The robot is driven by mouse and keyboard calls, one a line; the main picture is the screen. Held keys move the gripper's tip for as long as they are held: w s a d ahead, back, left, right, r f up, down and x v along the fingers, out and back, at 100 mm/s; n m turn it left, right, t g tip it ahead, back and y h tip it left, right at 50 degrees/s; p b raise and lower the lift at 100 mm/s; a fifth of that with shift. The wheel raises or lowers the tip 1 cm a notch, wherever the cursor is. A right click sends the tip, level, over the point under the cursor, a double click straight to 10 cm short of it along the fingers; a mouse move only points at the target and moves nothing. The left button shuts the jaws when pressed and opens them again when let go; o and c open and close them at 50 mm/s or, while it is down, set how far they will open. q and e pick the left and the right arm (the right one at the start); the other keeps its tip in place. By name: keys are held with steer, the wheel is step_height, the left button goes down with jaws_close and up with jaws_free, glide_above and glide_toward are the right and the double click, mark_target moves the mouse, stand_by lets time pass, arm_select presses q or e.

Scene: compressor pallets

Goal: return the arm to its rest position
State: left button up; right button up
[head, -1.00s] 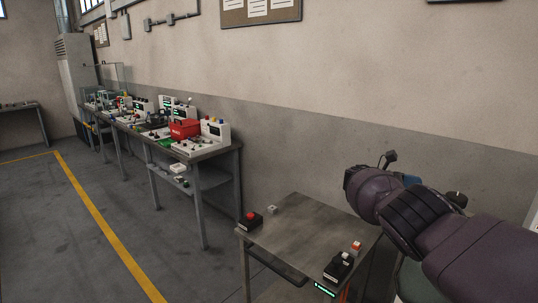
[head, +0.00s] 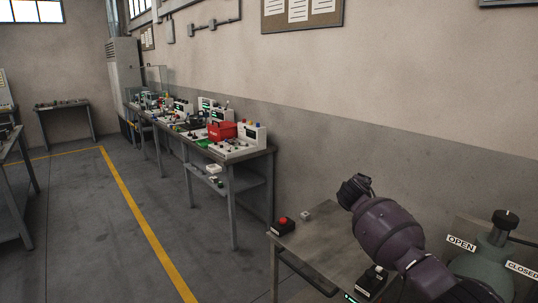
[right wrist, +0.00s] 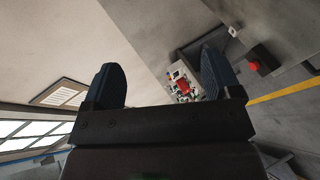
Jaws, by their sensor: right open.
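My right arm (head: 388,229) comes in from the lower right in the head view, its purple links raised over the small metal table. My right gripper (head: 356,189) is a dark shape at the end of the arm, and its fingers are hard to make out there. In the right wrist view the right gripper (right wrist: 160,60) has its two dark fingers spread wide, with nothing between them. My left gripper is in neither view.
The small table (head: 318,247) bears a red-button box (head: 283,226) and another switch box (head: 372,280). A grey-green valve or cylinder (head: 490,262) stands between OPEN and CLOSED signs at right. A long workbench (head: 262,153) lines the wall. The left floor is mostly clear.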

steer(key=s+a+f+m+t+y, duration=0.2)
steer(key=s+a+f+y, duration=0.25)
steer(key=s, duration=0.55)
steer(key=s+a+f+m+t+y, duration=0.2)
steer(key=s+a+f+y, duration=0.3)
steer(key=s, duration=0.4)
steer(key=s+d+f+m+g+h, duration=0.1)
steer(key=s+d+f, duration=0.2)
steer(key=s+f, duration=0.3)
steer(key=s+d+f+m+g+h, duration=0.1)
steer(key=s+f, duration=0.5)
steer(key=s, duration=1)
steer(key=s+d+f+m+g+h, duration=0.2)
steer(key=s+d+f, duration=0.3)
steer(key=s, duration=0.7)
steer(key=shift+f+m, duration=0.7)
steer(key=shift+f, duration=0.2)
